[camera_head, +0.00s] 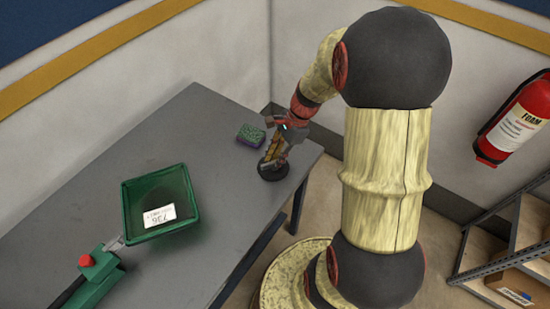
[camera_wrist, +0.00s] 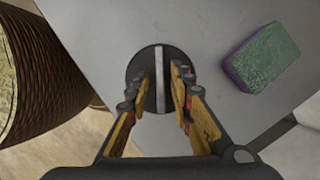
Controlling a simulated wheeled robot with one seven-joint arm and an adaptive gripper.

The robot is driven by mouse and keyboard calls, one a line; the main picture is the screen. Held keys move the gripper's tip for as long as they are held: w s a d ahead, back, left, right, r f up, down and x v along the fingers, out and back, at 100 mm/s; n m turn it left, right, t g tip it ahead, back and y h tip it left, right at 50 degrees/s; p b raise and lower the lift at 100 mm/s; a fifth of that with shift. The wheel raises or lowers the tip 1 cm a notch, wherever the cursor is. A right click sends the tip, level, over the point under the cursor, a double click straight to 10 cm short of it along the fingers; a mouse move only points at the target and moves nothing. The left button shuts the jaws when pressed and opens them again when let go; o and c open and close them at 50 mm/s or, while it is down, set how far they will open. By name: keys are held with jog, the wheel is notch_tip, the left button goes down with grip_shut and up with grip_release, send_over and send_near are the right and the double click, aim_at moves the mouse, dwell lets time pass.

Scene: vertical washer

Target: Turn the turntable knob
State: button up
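The turntable knob (camera_wrist: 159,58) is a round black disc with a raised light grey bar across it. In the wrist view the bar stands nearly vertical in the picture. My gripper (camera_wrist: 158,82) has its two yellow and black fingers apart, one on each side of the bar, with a visible gap to the bar on both sides. In the head view the knob (camera_head: 271,174) is a small dark disc near the table's right corner. My gripper (camera_head: 273,160) points down over it and hides part of it. Whether the fingertips touch the disc cannot be told.
A green and purple sponge (camera_wrist: 261,58) lies close to the knob, on the grey table (camera_head: 95,190). A green tray with a label (camera_head: 160,205) and a green device with a red button (camera_head: 95,270) are at the left. A fire extinguisher (camera_head: 515,125) hangs at the right.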

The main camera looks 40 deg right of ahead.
grip_shut()
dwell(0.5)
jog(key=n+p, duration=0.1)
jog(key=n+g+p, duration=0.1)
jog(key=p, duration=0.1)
jog(key=shift+w+r+n, duration=0.15)
jog(key=shift+n, duration=0.25)
jog(key=n+g+p, duration=0.1)
jog(key=n+p, duration=0.2)
jog(key=n, duration=0.1)
jog(key=shift+w+g, duration=0.1)
jog(key=shift+g, duration=0.3)
jog(key=n+g+p, duration=0.1)
jog(key=n, duration=0.2)
jog(key=n+h+p, duration=0.1)
jog(key=n+p, duration=0.1)
jog(key=shift+w+a+n+g, duration=0.1)
jog(key=shift+n+g, duration=0.3)
jog(key=n+h+p, duration=0.1)
jog(key=n, duration=0.1)
jog(key=n+h+p, duration=0.1)
jog(key=n, duration=0.1)
jog(key=shift+w+a+n+g, duration=0.1)
jog(key=shift+n+g, duration=0.2)
